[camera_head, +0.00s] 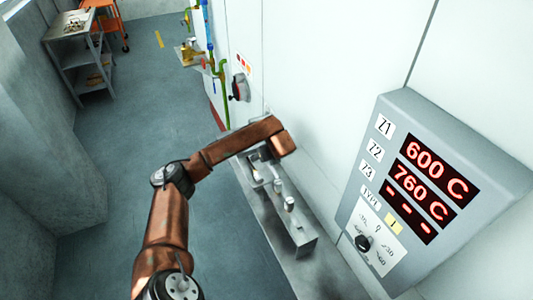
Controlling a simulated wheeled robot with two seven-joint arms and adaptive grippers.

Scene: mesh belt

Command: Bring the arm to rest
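One brown arm (168,215) of mine comes in from the lower left, bends at a dark joint and reaches right to the white wall. I take it to be my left arm. My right arm and gripper are not in view.
A grey control box (487,162) on the wall at right shows 600 C, 760 C and dashes, with a black knob (363,243) below. Green and blue pipes (221,80) and a red-and-black switch (240,88) are further back. A metal shelf cart (84,50) stands far left. The grey floor is clear.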

